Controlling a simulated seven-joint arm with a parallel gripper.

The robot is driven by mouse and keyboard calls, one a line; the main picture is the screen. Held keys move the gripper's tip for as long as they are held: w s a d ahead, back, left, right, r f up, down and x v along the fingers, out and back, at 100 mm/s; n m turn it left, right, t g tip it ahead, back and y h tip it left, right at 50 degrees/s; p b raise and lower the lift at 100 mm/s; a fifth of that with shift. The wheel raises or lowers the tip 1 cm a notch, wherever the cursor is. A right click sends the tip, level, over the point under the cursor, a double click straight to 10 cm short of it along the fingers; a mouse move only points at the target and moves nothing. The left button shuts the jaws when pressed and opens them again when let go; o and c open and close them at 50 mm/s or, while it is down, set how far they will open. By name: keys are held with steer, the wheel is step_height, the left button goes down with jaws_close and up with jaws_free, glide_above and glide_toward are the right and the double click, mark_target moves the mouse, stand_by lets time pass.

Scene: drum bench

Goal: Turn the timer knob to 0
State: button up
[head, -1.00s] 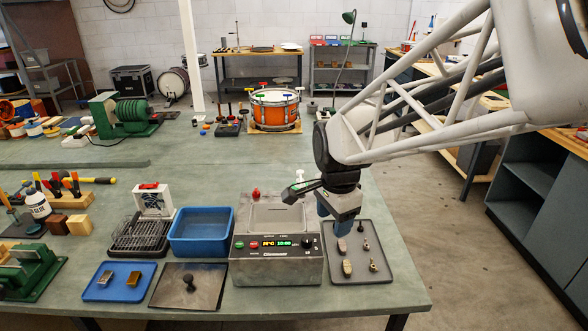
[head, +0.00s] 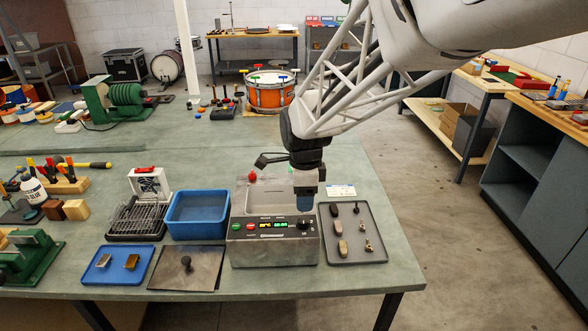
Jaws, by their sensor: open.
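The timer knob (head: 303,225) is a small dark knob at the right end of the dark front panel of a grey metal machine (head: 273,252). A lit display (head: 273,225) with orange and green figures sits left of the knob; its digits are too small to read surely. My gripper (head: 305,203) points down just above the knob, over the machine's right front edge. Its jaws are open with nothing seen between them. A blue part of the gripper overlaps the panel's upper edge, and contact with the knob cannot be told.
A grey tray (head: 372,248) with several small metal parts lies right of the machine. A blue bin (head: 183,229) and a flat metal lid (head: 171,274) with a knob are to its left. A red knob (head: 252,176) stands at the machine's back left.

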mark_target(303, 219)
steer(key=shift+f, duration=3.9)
steer(key=shift+c, duration=0.4)
steer(key=c, duration=0.8)
steer(key=shift+c, duration=0.2)
